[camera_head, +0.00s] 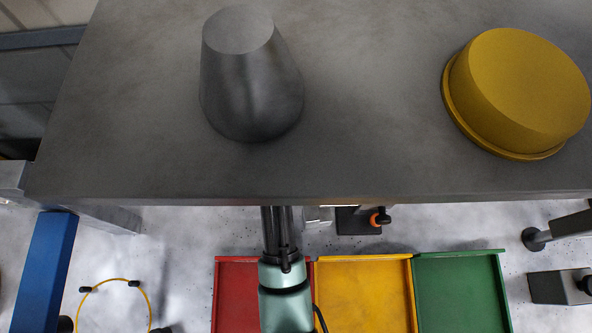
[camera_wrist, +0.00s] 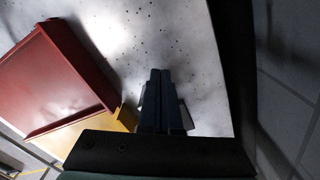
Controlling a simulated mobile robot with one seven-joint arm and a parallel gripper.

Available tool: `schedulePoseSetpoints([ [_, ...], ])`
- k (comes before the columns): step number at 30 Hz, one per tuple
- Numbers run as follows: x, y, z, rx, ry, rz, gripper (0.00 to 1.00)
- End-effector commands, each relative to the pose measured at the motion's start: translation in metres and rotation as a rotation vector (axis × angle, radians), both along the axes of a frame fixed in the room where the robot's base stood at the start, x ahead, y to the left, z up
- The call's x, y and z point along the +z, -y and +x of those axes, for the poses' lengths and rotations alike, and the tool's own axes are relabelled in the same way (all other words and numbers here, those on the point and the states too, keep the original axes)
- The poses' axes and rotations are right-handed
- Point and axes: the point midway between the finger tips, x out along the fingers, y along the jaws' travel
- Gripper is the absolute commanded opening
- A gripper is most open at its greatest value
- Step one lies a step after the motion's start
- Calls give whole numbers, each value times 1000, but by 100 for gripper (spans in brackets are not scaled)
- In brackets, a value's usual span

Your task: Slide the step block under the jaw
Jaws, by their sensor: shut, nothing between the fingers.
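My gripper (camera_head: 277,218) reaches away from me in the head view, and its tips are hidden behind the edge of the grey slab. In the wrist view its two dark fingers (camera_wrist: 160,76) are together with nothing between them. A small light-grey metal piece (camera_head: 317,214) shows just right of my gripper in the head view, partly hidden by the slab. Beside it is a dark block with an orange-and-black knob (camera_head: 376,219). In the wrist view pale pieces show beside and behind the fingers. I cannot tell which piece is the step block or the jaw.
The grey slab (camera_head: 360,130) carries a grey cone (camera_head: 250,85) and a yellow round part (camera_head: 520,90). Red (camera_head: 235,290), yellow (camera_head: 365,290) and green (camera_head: 460,290) trays lie in front. A dark block with a knob (camera_head: 560,288) is at right. A blue beam (camera_head: 48,265) stands left.

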Motion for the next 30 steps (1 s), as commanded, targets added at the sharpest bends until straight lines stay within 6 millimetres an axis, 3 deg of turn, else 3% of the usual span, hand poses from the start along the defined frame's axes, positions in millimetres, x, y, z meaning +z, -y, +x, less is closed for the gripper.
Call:
schedulePoseSetpoints([
  [8, -38, 0, -1, 0, -6, 0, 0],
  [17, -102, 0, -2, 1, -5, -1, 0],
  [24, -97, 30, -18, -2, 0, 0, 0],
  [30, -99, 35, -21, 0, 1, 0, 0],
])
